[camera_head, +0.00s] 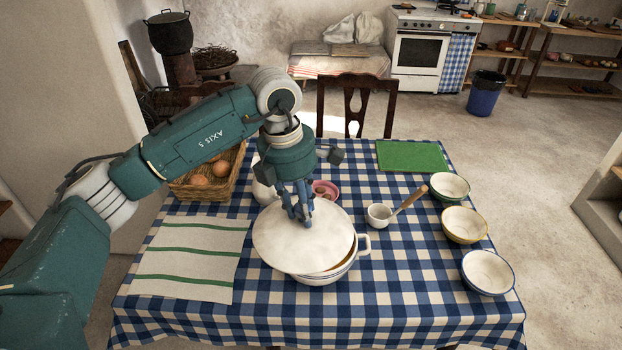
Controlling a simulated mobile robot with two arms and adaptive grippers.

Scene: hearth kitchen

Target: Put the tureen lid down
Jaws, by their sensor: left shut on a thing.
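The white tureen lid (285,243) is held by my left gripper (299,218), whose fingers point down and are shut at the lid's top. The lid hangs over the white tureen (338,272) and covers most of its opening. The lid sits off to the left of the tureen, and part of the tureen's rim and its right handle show. I cannot tell whether the lid touches the rim. The lid's knob is hidden by the fingers. My right gripper is not in view.
A green-striped cloth (192,240) lies left on the checked table (400,300). A basket with eggs (232,180) stands behind it. A small ladle pot (378,215), several bowls (464,225) and a green board (411,156) are to the right. The table's front right is clear.

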